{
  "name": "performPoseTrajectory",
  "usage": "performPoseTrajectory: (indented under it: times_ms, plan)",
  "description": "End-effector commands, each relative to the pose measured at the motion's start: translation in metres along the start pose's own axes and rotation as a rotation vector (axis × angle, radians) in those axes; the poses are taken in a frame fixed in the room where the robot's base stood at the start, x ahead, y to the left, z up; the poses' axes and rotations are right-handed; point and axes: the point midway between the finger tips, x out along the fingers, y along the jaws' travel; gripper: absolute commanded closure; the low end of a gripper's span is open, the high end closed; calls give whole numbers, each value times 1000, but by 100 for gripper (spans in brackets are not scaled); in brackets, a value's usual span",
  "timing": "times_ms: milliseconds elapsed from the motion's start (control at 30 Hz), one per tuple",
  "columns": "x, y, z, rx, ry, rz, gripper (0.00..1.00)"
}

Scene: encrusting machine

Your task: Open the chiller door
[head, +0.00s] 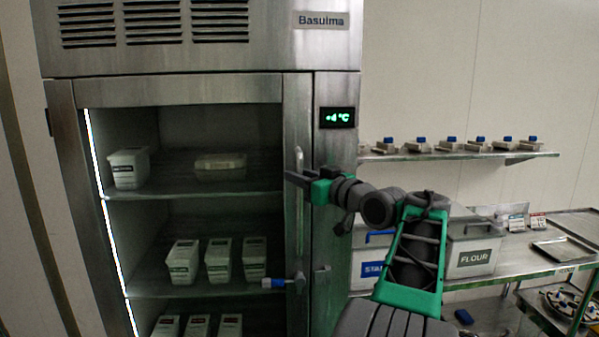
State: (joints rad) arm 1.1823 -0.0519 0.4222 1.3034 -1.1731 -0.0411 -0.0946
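The chiller (335,215) is a tall stainless steel cabinet in the head view, with a green temperature display (337,117) at the upper right. Its door (180,92) has a large window and looks shut. A vertical bar handle (299,245) runs down the door's right side. A latch lever with a blue tip (273,283) sits near the handle's lower end. My gripper (298,178) is at the upper part of the handle, its dark fingers crossing in front of the bar. Whether the fingers are around the bar or touching it, and how far apart they are, I cannot tell.
Behind the window are shelves with several white labelled containers (184,262). To the right, a wall shelf (455,156) carries several small blue-topped containers. Below it a steel counter (510,262) holds a flour bin (474,258) and a blue-labelled bin (371,268), close behind my arm.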

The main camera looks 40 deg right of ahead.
Motion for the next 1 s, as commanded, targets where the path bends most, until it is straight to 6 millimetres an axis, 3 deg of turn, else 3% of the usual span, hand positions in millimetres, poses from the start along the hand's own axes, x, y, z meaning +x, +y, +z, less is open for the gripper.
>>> performPoseTrajectory:
  times_ms: [233, 567, 1000]
  plan:
    - [2, 0, 1, -1, -1, 0, 75]
    - [2, 0, 1, 0, -1, 0, 100]
    - [2, 0, 1, 0, -1, 0, 100]
